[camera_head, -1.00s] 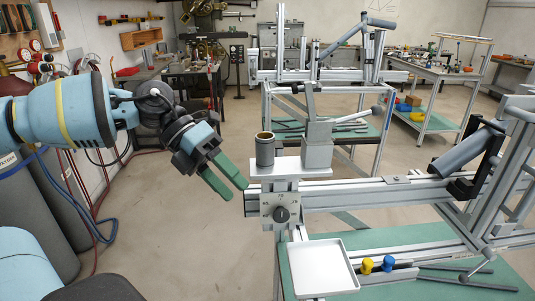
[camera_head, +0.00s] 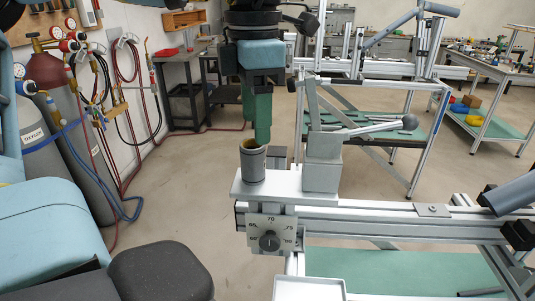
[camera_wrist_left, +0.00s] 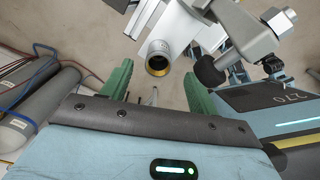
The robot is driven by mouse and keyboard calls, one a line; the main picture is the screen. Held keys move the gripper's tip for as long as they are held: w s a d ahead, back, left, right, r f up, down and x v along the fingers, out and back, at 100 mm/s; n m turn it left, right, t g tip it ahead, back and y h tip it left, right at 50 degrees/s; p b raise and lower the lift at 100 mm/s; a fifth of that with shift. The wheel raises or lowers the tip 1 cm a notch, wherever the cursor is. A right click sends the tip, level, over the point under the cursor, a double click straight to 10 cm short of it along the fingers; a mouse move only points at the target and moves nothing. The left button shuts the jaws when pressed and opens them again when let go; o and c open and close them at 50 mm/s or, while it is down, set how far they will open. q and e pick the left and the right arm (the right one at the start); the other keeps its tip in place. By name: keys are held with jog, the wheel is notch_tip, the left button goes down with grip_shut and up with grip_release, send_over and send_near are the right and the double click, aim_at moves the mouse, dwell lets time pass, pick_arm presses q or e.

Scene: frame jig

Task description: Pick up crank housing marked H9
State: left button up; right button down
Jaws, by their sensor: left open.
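A short grey tube (camera_head: 252,163), open at the top with a brassy inside, stands upright on the light metal plate (camera_head: 290,185) of the frame jig. I take it for the crank housing; no H9 mark can be read. It also shows in the left wrist view (camera_wrist_left: 158,58), ahead of and between the green fingers. My left gripper (camera_head: 260,138) points down just above and slightly behind the tube, its green fingers apart and nothing between them. In the head view the near finger hides most of the other. My right gripper is in neither view.
A grey block with a lever clamp (camera_head: 322,165) stands on the plate just right of the tube. Below is a dial with numbers (camera_head: 270,241). A pale tray (camera_head: 308,290) is at the bottom. Gas cylinders (camera_head: 75,150) stand at left; the floor between is open.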

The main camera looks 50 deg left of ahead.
aim_at(253, 157)
pick_arm(q)
jog(key=shift+s+f, duration=0.45)
jog(key=shift+f, duration=0.35)
jog(key=shift+w+f, duration=0.2)
jog(key=shift+f, duration=0.4)
jog(key=shift+a+f+p, duration=0.2)
jog(key=shift+f+p, duration=0.2)
jog(key=shift+f, duration=2.1)
jog(key=c, duration=1.1)
